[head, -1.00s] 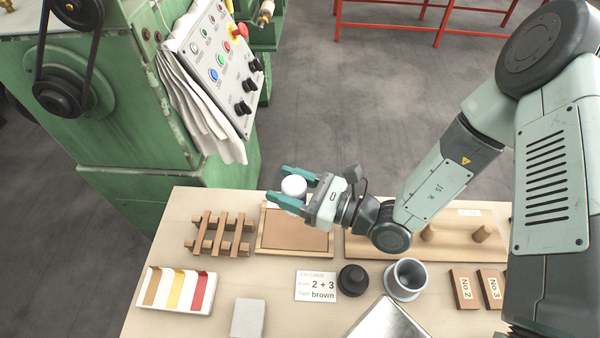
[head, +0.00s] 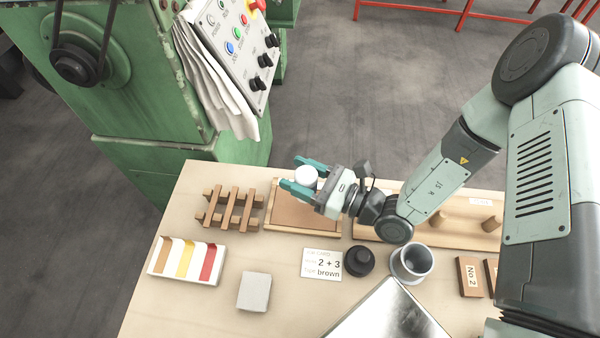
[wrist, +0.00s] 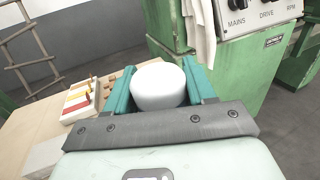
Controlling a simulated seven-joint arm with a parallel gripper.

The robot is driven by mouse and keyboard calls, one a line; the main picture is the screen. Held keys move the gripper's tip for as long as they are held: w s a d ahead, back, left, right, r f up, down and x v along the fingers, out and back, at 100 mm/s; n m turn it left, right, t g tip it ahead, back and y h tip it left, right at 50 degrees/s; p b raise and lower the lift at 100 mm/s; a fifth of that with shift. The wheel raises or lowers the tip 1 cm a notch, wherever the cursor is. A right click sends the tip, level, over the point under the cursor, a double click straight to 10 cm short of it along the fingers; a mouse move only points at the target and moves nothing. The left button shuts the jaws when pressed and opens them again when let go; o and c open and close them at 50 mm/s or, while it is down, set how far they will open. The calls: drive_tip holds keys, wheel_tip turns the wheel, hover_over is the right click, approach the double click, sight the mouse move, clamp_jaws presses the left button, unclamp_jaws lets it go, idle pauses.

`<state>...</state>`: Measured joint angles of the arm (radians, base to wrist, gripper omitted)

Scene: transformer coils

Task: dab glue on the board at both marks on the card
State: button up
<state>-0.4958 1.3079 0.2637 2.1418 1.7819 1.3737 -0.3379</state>
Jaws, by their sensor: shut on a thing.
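My gripper (head: 300,179) is shut on a white round-topped thing, likely the glue bottle (head: 306,178). Between the teal fingers in the wrist view, the white bottle (wrist: 158,86) shows only its top and upper side. It is held above the brown board (head: 303,213), which lies in a pale wooden frame and is partly hidden by the gripper. Whether the bottle touches the board cannot be told. The white card (head: 321,264) lies in front of the board and reads "2 + 3" and "brown". Any glue on the board is not visible.
A wooden lattice rack (head: 229,209) stands left of the board. A holder with coloured strips (head: 187,261), a grey block (head: 254,292), a black round knob (head: 358,261), a grey cup (head: 411,263) and a metal sheet (head: 385,318) are in front. A green machine (head: 150,110) stands behind left.

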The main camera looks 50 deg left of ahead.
sight(300, 170)
drive_tip(key=shift+f, duration=0.4)
idle(0.5)
drive_tip(key=shift+r, duration=2.5)
